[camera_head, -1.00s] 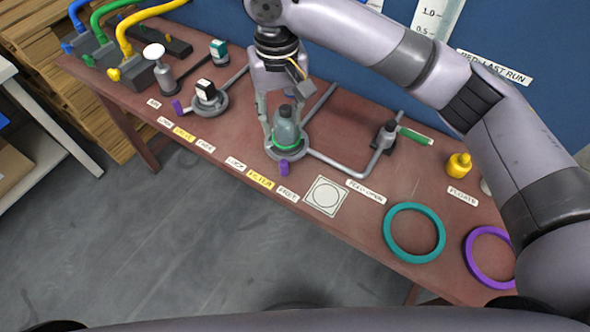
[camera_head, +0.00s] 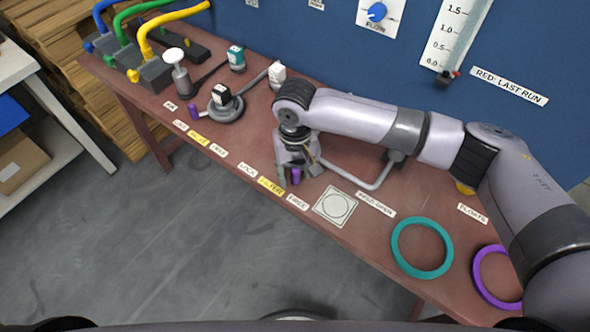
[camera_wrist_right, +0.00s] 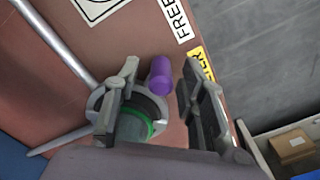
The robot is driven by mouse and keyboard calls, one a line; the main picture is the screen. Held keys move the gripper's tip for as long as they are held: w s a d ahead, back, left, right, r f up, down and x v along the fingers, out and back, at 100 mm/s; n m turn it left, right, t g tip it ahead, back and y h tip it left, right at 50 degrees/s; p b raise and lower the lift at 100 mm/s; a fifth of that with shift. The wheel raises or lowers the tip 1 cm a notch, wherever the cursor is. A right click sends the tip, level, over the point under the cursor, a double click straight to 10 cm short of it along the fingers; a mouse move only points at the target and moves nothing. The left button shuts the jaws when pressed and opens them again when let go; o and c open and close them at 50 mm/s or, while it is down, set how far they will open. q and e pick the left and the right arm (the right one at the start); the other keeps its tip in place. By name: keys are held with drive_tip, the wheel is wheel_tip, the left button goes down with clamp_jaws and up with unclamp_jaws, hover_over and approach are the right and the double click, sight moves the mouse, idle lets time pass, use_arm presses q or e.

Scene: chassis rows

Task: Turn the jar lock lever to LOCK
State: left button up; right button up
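The jar lock lever's purple knob (camera_head: 296,176) stands at the front of the jar's round base, near the FREE label (camera_head: 297,202). In the right wrist view the purple knob (camera_wrist_right: 160,76) stands upright between the spread fingers of my right gripper (camera_wrist_right: 158,92), with a gap on each side. The jar (camera_wrist_right: 134,127) with its green ring is partly hidden behind the fingers there, and my arm hides it in the head view. My right gripper (camera_head: 297,168) is open. The LOCK label (camera_head: 247,170) is left of the yellow filter label (camera_head: 271,186). My left gripper is out of view.
A grey pipe (camera_head: 368,186) runs right of the jar base. A second base (camera_head: 226,112) with a black-and-white-topped item and another purple knob (camera_head: 193,112) stands to the left. Teal (camera_head: 421,248) and purple (camera_head: 480,280) rings lie on the right.

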drive_tip(key=shift+c, duration=0.4)
clamp_jaws()
idle(0.5)
